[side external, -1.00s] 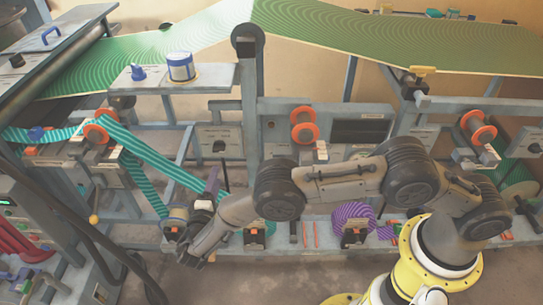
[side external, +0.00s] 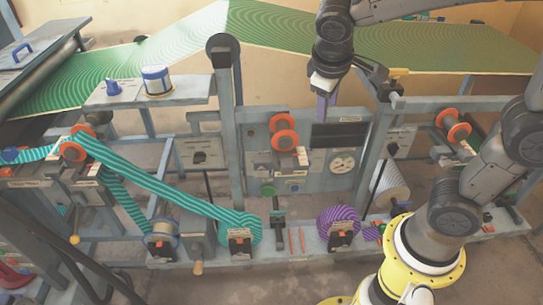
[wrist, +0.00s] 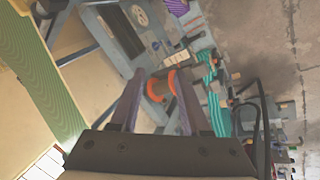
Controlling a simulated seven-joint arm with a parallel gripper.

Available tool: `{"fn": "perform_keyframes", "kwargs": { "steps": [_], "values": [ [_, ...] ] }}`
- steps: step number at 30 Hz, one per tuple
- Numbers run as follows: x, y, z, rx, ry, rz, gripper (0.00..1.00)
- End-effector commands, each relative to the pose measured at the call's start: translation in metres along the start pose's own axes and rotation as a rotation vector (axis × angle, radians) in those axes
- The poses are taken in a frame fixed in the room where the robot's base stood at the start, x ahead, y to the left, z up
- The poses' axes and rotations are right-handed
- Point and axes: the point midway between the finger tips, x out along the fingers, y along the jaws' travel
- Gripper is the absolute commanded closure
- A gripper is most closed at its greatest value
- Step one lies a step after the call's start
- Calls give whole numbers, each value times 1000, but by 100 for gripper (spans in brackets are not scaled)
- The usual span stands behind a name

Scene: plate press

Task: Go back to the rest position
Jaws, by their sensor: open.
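My gripper (side external: 326,105) is raised near the top right of the side external view, in front of the green patterned sheet and above the machine's dark panel. Its purple-grey fingers point down. In the wrist view my gripper (wrist: 155,105) shows two fingers spread apart with nothing held between them. Behind them, farther off, is an orange-flanged spool (wrist: 160,84). The same kind of spool (side external: 285,133) shows on the machine's upright panel in the side external view, apart from my gripper.
A green patterned sheet (side external: 150,60) spans the top of the machine. A teal striped band (side external: 165,190) runs to a roll on the lower shelf. A purple striped roll (side external: 338,221) sits right of it. A blue-white tin (side external: 157,80) stands on the upper shelf. The floor in front is bare.

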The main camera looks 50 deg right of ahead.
Motion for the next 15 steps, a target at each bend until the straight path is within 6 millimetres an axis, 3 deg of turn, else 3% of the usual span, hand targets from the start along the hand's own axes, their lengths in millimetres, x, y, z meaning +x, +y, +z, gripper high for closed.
{"fn": "perform_keyframes", "kwargs": {
  "steps": [1,6,10,15],
  "values": [
    [-8,3,19,34,31,-47,54],
    [-23,-4,73,116,146,-196,54],
    [-29,-15,102,167,236,-276,54],
    [-31,-26,121,206,316,-331,54]
  ]
}}
